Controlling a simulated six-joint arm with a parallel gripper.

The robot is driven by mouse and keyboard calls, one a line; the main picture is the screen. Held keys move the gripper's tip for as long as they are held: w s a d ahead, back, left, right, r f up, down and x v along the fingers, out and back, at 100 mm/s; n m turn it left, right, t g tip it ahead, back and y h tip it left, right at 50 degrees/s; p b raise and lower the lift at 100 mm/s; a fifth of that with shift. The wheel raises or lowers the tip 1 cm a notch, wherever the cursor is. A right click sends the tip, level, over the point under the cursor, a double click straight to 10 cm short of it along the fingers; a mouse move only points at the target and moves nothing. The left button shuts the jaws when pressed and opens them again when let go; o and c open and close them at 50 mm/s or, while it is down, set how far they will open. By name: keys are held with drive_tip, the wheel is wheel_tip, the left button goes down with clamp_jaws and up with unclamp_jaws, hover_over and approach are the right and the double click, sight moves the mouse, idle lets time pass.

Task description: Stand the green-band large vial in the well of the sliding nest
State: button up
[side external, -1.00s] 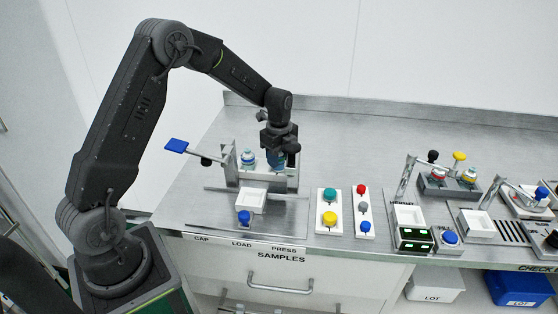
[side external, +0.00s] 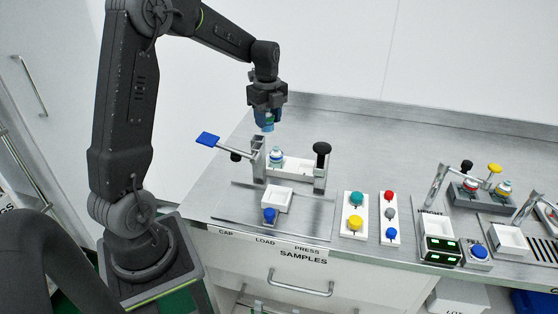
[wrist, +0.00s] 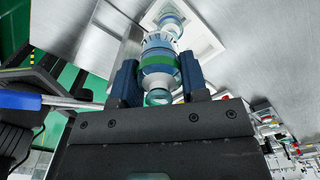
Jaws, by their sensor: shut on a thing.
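My gripper (wrist: 160,82) is shut on the green-band vial (wrist: 160,60), which shows blue bands, a green band and a white ribbed part between the blue fingers. In the side view my gripper (side external: 267,120) is raised above the rear left of the steel fixture, and the held vial's lower part (side external: 268,127) shows below it. Another blue-and-white vial (side external: 276,157) stands in the fixture, below and slightly right of the gripper. A square white holder (side external: 278,195) sits in front of it. I cannot tell which part is the sliding nest.
A blue-paddled lever (side external: 207,139) juts out left of the fixture, and a black knob (side external: 321,148) stands at its right. A blue button (side external: 269,215) is at the front. Button panels (side external: 354,214) stand to the right. The bench behind is clear.

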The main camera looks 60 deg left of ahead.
drive_tip(key=r, duration=0.4)
drive_tip(key=shift+d+r, duration=0.2)
drive_tip(key=shift+d, duration=0.1)
drive_tip(key=s+d+m, duration=0.2)
drive_tip(key=s+d, duration=0.1)
drive_tip(key=d, duration=0.4)
drive_tip(key=s+d+m, duration=0.2)
drive_tip(key=s+d, duration=0.1)
drive_tip(key=d, duration=0.4)
hover_over(277, 201)
wheel_tip(277, 201, down, 11)
drive_tip(key=shift+f, duration=0.1)
drive_tip(key=shift+w+f, duration=0.1)
drive_tip(key=shift+f, duration=2)
drive_tip(key=shift+f, duration=0.1)
drive_tip(key=o, duration=0.9)
